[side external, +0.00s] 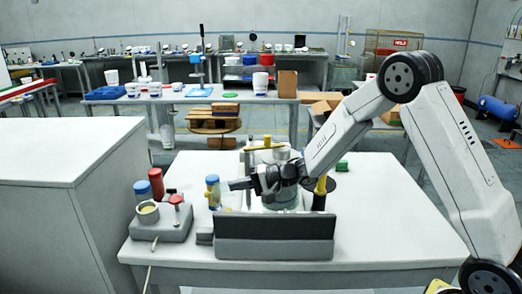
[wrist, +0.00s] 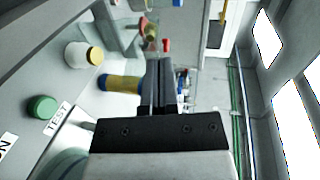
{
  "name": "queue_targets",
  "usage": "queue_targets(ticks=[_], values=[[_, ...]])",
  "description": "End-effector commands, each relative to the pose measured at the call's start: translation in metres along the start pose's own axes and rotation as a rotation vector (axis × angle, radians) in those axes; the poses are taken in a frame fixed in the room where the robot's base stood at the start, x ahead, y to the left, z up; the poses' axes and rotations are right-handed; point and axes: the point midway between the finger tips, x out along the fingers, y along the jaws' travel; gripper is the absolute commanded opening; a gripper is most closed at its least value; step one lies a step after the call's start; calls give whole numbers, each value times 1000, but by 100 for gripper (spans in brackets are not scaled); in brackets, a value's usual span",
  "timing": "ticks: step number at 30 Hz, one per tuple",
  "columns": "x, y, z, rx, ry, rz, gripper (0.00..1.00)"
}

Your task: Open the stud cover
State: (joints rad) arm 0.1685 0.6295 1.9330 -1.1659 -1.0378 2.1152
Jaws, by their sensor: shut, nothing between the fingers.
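I cannot tell which part is the stud cover. In the side external view, a grey-green round machine body (side external: 281,199) with a yellow bar (side external: 263,147) above it stands on the table, partly hidden behind my arm. My gripper (side external: 232,184) is level in front of it, pointing left, its fingers together and empty. The fingertips are close to a jar with a blue top and yellow band (side external: 213,192); contact cannot be told. In the wrist view, my shut fingers (wrist: 159,66) point up the picture, beside a blue and yellow cylinder (wrist: 121,89).
A long dark panel (side external: 275,236) stands along the table's front. A grey block (side external: 160,231) with a cup and red knob sits left, near red (side external: 157,184) and blue-topped cylinders. A black and yellow post (side external: 320,193) stands right.

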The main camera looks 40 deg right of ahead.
Motion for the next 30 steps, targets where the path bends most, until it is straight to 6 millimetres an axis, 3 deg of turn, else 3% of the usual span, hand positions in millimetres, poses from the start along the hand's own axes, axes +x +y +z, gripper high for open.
queue_targets(ticks=[17, 24, 30], values=[[6, -8, 0, -2, -1, 97, 0], [14, -16, 1, -5, -1, 219, 0], [24, -22, 0, -1, -1, 214, 0]])
